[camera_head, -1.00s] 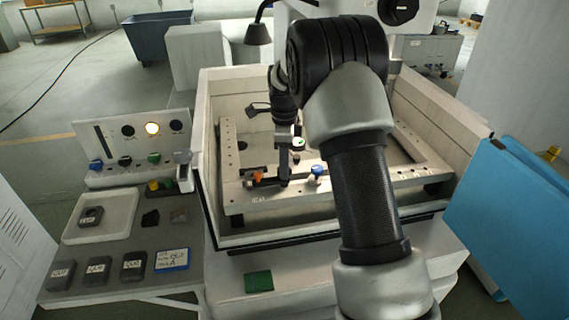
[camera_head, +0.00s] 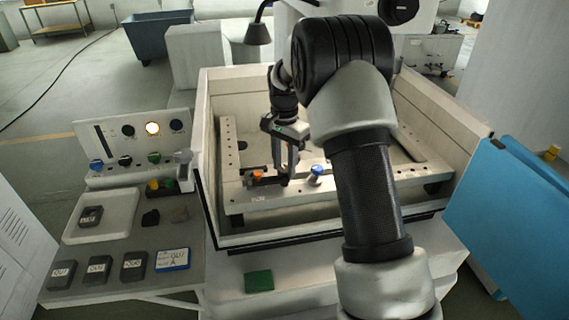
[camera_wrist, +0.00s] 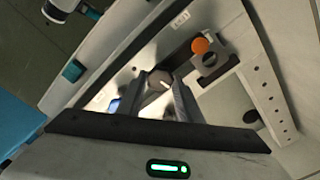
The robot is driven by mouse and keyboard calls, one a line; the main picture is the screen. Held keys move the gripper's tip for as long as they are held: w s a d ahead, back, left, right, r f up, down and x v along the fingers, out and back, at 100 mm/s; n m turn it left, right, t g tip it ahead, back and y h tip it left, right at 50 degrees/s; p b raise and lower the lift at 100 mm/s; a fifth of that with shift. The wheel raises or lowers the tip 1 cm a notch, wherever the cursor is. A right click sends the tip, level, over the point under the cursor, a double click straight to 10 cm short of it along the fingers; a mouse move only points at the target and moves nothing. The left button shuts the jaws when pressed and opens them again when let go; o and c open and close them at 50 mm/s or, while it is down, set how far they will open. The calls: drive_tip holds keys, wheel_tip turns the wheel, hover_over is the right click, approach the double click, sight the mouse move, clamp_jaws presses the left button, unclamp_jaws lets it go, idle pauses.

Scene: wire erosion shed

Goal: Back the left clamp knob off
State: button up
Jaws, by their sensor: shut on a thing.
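A grey knob (camera_wrist: 158,82) with a white mark sits between the finger ends of my gripper (camera_wrist: 163,88) in the wrist view. My gripper is shut on it. In the head view my gripper (camera_head: 286,178) points down at the front rail of the frame, and its fingers hide the knob there. An orange knob (camera_head: 257,174) stands to its left, beside a dark clamp piece (camera_wrist: 216,66). A blue-topped knob (camera_head: 316,171) stands to its right. I cannot tell from a label which one is the left clamp knob.
The frame's rail (camera_head: 350,190) lies inside a high-walled tank (camera_head: 208,150). A control panel (camera_head: 110,140) with knobs and a lit lamp is at left, above a shelf with a white tray (camera_head: 72,238) and dark blocks. A blue panel (camera_head: 510,220) stands at right.

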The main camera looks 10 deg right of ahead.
sight(285, 168)
drive_tip(key=shift+n, duration=1.5)
drive_tip(key=o, duration=1)
drive_tip(key=shift+o, duration=0.2)
drive_tip(key=shift+r, duration=0.1)
wheel_tip(285, 168, up, 17)
drive_tip(key=shift+r, duration=0.15)
